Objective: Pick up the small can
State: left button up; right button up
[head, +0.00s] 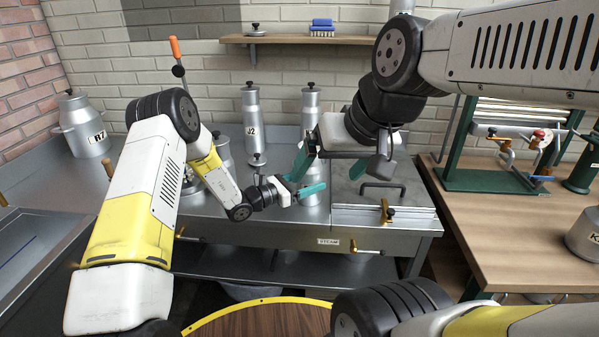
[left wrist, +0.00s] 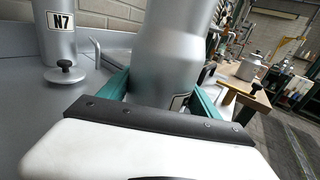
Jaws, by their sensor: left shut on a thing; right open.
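A silver metal can (head: 312,199) is between the teal fingers of my left gripper (head: 306,178), near the front of the metal counter. The gripper is shut on it and hides much of it in the head view. In the left wrist view the can (left wrist: 166,60) fills the space between the fingers, with its top cut off. I cannot tell whether its base touches the counter. My right gripper (head: 347,160) is open and empty, just above and to the right of the left one, with its fingers wide apart.
Another can (head: 83,124) stands at left. A grey hatch with a handle (head: 383,187) lies right. A wooden bench (head: 480,220) carries a green-framed rack. A wall shelf (head: 300,39) hangs above.

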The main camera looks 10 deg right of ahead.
aim_at(308, 172)
pick_arm(q)
jog(key=shift+r, duration=0.6)
jog(key=shift+s+a+r, duration=0.15)
jog(key=shift+a+r, duration=0.05)
jog(key=shift+r, duration=0.45)
jog(key=shift+s+a+r, duration=0.15)
jog(key=shift+r, duration=0.45)
jog(key=s+a+r, duration=0.1)
jog(key=s+a, duration=0.9)
jog(key=w+a+f+m+t+y, duration=0.1)
jog(key=a+m+t+y, duration=0.3)
jog(key=a+m, duration=0.7)
jog(key=a+f+m+t+y, duration=0.2)
jog(key=a+m+t+y, duration=0.2)
jog(key=a+m, duration=0.8)
jog(key=m+t, duration=0.1)
jog(key=m, duration=0.3)
jog(key=shift+w+f+m+t, duration=0.3)
jog(key=shift+w+f, duration=0.05)
jog(key=shift+f, duration=0.05)
